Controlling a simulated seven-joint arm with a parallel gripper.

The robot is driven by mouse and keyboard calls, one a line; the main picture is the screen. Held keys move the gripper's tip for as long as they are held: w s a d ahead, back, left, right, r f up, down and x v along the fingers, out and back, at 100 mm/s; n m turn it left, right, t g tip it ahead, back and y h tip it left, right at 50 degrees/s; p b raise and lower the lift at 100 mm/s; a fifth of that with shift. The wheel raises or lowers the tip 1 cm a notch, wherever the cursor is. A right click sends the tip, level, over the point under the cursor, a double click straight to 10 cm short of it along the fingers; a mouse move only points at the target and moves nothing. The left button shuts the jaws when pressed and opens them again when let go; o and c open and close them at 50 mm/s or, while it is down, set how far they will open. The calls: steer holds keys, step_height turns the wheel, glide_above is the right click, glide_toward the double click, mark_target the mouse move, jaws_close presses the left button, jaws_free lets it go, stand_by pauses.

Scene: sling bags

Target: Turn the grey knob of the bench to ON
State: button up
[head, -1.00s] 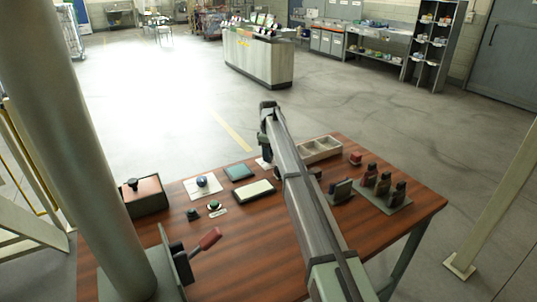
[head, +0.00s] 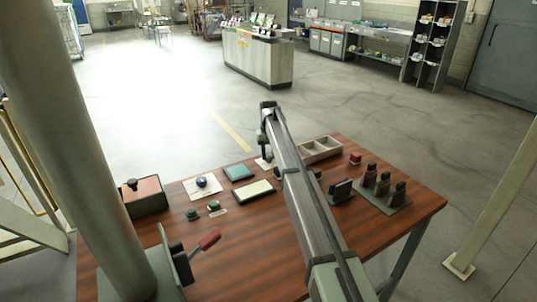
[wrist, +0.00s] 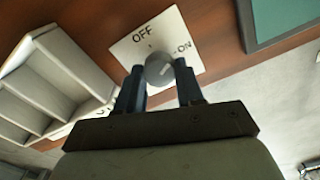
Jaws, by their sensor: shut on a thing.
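The grey knob (wrist: 159,68) sits on a white plate (wrist: 186,27) marked OFF and ON in the wrist view. OFF is above the knob in the picture and ON is to its right. A pale line on the knob's face slants up and to the right, roughly toward the ON side. My gripper (wrist: 157,74) has one finger on each side of the knob and is shut on it. In the head view my gripper (head: 266,152) is at the far edge of the bench (head: 240,255), over the white plate (head: 262,164). The knob is hidden there.
A grey-white compartment tray (head: 321,149) lies right of the plate, also at left in the wrist view (wrist: 60,85). A teal panel (head: 239,172) lies to the left. A red-handled lever (head: 209,239) stands near the front left. Dark upright pieces (head: 384,184) stand at right.

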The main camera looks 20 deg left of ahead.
mark_target(269, 155)
steer(key=m, duration=0.4)
steer(key=shift+m, duration=0.4)
stand_by(0.4)
steer(key=o, duration=1)
steer(key=shift+o, duration=0.2)
steer(key=shift+r, duration=0.1)
step_height(269, 155, up, 14)
steer(key=shift+f, duration=0.2)
